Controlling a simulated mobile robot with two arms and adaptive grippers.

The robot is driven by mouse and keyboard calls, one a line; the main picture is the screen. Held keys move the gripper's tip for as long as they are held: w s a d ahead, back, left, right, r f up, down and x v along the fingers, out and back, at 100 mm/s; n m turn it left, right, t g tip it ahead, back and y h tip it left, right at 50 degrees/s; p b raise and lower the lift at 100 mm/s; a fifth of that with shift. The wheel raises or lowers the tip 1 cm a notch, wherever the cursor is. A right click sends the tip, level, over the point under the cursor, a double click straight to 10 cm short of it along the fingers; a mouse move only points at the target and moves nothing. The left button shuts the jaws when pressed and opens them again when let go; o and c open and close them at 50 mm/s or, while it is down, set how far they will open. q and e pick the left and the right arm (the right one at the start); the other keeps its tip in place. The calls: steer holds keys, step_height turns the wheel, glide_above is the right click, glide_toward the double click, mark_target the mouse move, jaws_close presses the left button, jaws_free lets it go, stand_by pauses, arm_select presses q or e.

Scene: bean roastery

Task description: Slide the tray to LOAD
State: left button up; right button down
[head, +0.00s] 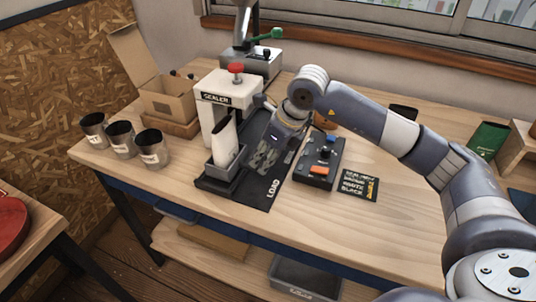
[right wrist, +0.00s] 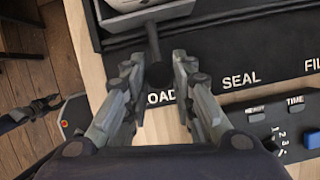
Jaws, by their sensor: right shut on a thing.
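The small dark grey tray (head: 225,173) sits at the front end of the black track under the sealer (head: 228,95) and holds an upright white bag (head: 224,143). In the right wrist view the tray (right wrist: 150,14) is at the top, level with the partly covered LOAD label (right wrist: 165,98). Its black handle (right wrist: 153,42) reaches toward me. My right gripper (right wrist: 157,75) is shut on the handle's end; it also shows in the head view (head: 262,158), where it hides the handle.
A black control box (head: 318,162) stands right of the track. A label card (head: 358,186) lies beside it. Several dark cups (head: 122,139) and an open carton (head: 168,98) stand to the left. A green-knobbed machine (head: 245,62) is behind. The bench front is clear.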

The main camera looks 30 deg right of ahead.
steer(key=shift+s+a, duration=0.5)
steer(key=shift+a, duration=0.1)
arm_select(q)
steer(key=shift+s+a+f, duration=0.1)
steer(key=shift+a+f, duration=0.05)
steer(key=shift+a, duration=0.1)
arm_select(e)
steer(key=shift+a, duration=0.1)
arm_select(q)
steer(key=shift+d, duration=0.15)
arm_select(e)
steer(key=shift+s, duration=0.1)
steer(key=c, duration=1.6)
jaws_free()
steer(key=shift+o, duration=1.3)
steer(key=shift+s+a, duration=0.1)
steer(key=shift+r, duration=0.1)
steer(key=v, duration=1.2)
